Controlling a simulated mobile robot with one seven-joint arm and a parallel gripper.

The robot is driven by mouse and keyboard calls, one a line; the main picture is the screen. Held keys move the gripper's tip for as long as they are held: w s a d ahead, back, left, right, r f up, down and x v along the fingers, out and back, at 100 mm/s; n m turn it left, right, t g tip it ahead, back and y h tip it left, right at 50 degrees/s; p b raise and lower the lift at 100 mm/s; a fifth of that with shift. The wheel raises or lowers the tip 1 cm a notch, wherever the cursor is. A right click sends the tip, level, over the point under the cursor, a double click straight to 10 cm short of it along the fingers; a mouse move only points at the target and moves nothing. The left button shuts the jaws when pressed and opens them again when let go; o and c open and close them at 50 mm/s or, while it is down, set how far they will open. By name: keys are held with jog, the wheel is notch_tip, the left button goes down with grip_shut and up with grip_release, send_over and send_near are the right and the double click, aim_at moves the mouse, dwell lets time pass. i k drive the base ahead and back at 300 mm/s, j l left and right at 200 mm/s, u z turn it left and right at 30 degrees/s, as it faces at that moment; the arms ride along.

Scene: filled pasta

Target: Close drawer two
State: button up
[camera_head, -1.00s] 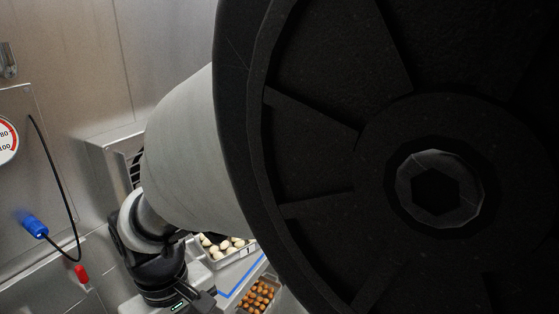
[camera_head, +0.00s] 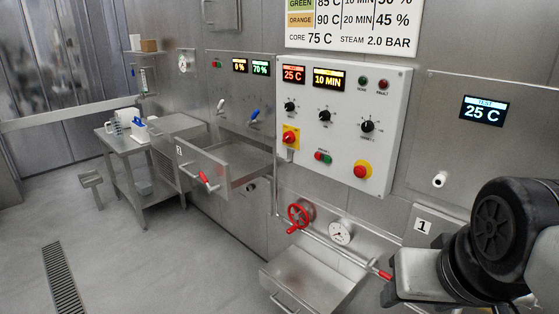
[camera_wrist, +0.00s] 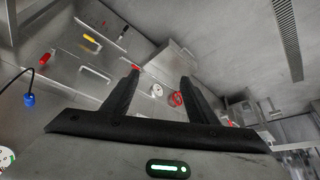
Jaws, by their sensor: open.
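Drawer two (camera_head: 231,166), with a "2" label on its front, stands pulled out from the steel wall left of centre in the head view. Its front carries a handle with a red part (camera_head: 205,178), and its visible inside looks empty. My gripper (camera_wrist: 160,76) is open and empty in the wrist view, its two black fingers apart. In the head view only my arm shows, at the lower right, well away from drawer two; the fingers are not visible there. I cannot tell which drawer shows beyond the fingers in the wrist view.
A lower drawer (camera_head: 318,274) is also pulled out at the bottom centre. A red valve wheel (camera_head: 299,215), a gauge (camera_head: 340,232) and a pipe lie between it and the control panel (camera_head: 345,125).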

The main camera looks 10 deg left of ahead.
aim_at(231, 164)
jog(key=l+u, duration=0.15)
jog(key=u, duration=1)
jog(key=i+j+u, duration=0.15)
jog(key=i, duration=0.3)
jog(key=i+j+u, duration=0.1)
jog(key=i+j, duration=0.2)
jog(key=i, duration=0.2)
jog(key=i+j+u, duration=0.15)
jog(key=i, duration=0.35)
jog(key=i+j+u, duration=0.1)
jog(key=i, duration=0.35)
